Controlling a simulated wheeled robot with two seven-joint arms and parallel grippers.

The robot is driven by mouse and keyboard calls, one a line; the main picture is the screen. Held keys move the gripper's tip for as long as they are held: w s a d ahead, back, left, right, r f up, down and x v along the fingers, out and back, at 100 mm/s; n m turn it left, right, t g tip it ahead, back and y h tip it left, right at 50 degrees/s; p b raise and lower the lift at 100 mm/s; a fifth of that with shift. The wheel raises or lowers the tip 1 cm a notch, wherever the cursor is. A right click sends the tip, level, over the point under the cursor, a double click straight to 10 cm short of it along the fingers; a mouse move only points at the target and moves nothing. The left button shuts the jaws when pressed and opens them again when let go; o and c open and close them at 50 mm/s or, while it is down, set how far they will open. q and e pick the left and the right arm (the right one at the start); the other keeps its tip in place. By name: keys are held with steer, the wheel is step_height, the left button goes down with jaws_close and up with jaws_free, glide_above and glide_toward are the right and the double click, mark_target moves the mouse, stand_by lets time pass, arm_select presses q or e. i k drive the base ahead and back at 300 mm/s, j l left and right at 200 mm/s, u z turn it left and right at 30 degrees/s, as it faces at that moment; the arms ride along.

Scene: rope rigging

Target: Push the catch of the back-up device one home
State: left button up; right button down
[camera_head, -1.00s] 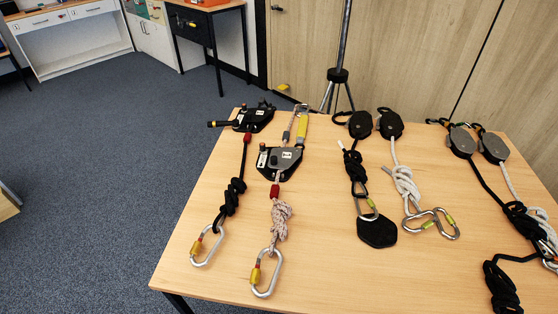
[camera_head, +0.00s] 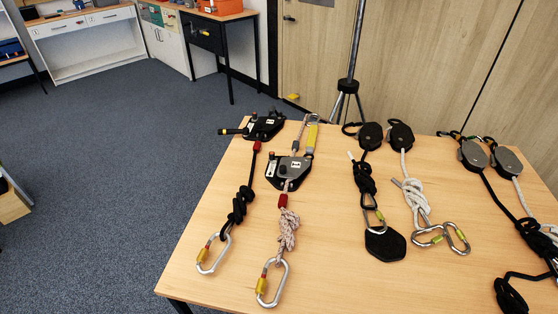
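Two black back-up devices lie on the wooden table (camera_head: 330,250). The far left one (camera_head: 264,126) has a black handle sticking out to the left and a black rope with a silver carabiner (camera_head: 213,253). The nearer one (camera_head: 288,172) has a grey plate, a small white label, a pink-white rope, a yellow strap (camera_head: 311,138) and a carabiner (camera_head: 271,283). I cannot read the labels, so I cannot tell which is device one. The state of either catch is too small to tell. Neither gripper is in view.
Pulleys (camera_head: 370,135) with black and white ropes, carabiners (camera_head: 441,236) and a black pad (camera_head: 385,245) lie to the right on the table. A tripod (camera_head: 349,88) stands behind it. Bare wood shows between the devices and pulleys. Open carpet lies left.

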mark_target(272, 159)
steer(key=k+j+z, duration=0.1)
steer(key=j, duration=0.25)
steer(key=j+z, duration=0.15)
steer(key=j, duration=0.3)
steer(key=k+j+z, duration=0.15)
steer(key=j, duration=0.3)
steer(key=k+j+z, duration=0.1)
steer(key=j, duration=0.35)
steer(key=k+j+z, duration=0.15)
steer(key=j, duration=0.25)
steer(key=i+j+z, duration=0.1)
steer(key=j, duration=0.2)
steer(key=i+j+z, duration=0.1)
steer(key=j, duration=0.25)
steer(key=i+j+z, duration=0.1)
steer(key=j, duration=0.25)
steer(key=i+j+z, duration=0.1)
steer(key=j, duration=0.25)
steer(key=i+j+z, duration=0.15)
steer(key=j, duration=0.2)
steer(key=i+j+z, duration=0.3)
steer(key=i, duration=0.4)
steer(key=i+j+z, duration=0.3)
steer(key=i+j, duration=0.3)
steer(key=i, duration=0.05)
